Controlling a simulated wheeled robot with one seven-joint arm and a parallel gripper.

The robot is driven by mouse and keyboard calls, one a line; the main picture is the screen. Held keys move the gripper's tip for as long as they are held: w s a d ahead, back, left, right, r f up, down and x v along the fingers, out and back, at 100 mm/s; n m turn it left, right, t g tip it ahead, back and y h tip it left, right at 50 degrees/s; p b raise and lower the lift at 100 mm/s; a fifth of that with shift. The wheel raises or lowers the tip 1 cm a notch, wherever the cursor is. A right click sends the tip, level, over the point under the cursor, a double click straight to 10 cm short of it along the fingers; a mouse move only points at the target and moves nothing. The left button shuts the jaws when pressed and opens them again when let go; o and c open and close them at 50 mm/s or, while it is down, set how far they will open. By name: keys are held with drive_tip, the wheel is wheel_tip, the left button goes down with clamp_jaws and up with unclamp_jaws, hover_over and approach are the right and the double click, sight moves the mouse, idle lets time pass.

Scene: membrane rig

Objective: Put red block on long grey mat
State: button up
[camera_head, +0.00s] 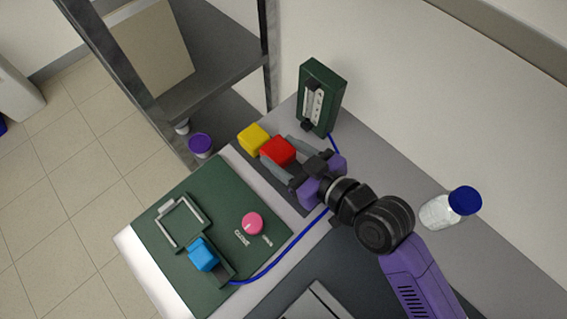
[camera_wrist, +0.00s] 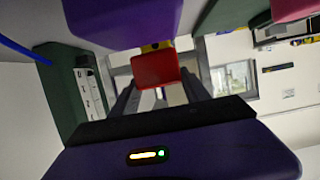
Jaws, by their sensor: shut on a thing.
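The red block (camera_head: 278,151) is between the fingers of my gripper (camera_head: 284,154), which is shut on it. In the wrist view the red block (camera_wrist: 155,69) shows between the two dark fingers (camera_wrist: 160,95). The long grey mat (camera_head: 285,190) is a dark grey strip on the bench, partly hidden under my gripper and the blocks. The red block is over or on the mat; I cannot tell whether it touches it. A yellow block (camera_head: 254,138) is close to the red block, at the mat's far end.
A green panel (camera_head: 180,226) with a blue block (camera_head: 203,254), a pink knob (camera_head: 252,223) and a metal frame lies left of the mat. A green box (camera_head: 320,97) stands behind. A blue cable (camera_head: 285,255) crosses the bench.

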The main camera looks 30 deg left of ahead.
sight(287, 166)
drive_tip(key=shift+f+b, duration=1.8)
drive_tip(key=shift+f, duration=0.25)
drive_tip(key=shift+f, duration=0.1)
drive_tip(key=shift+f, duration=0.1)
drive_tip(key=o, duration=1.6)
drive_tip(key=shift+c, duration=0.2)
drive_tip(key=shift+r, duration=0.2)
drive_tip(key=b+v, duration=0.2)
drive_tip(key=v, duration=0.8)
drive_tip(key=shift+d, duration=0.25)
drive_tip(key=shift+v, duration=0.75)
drive_tip(key=shift+r, duration=0.1)
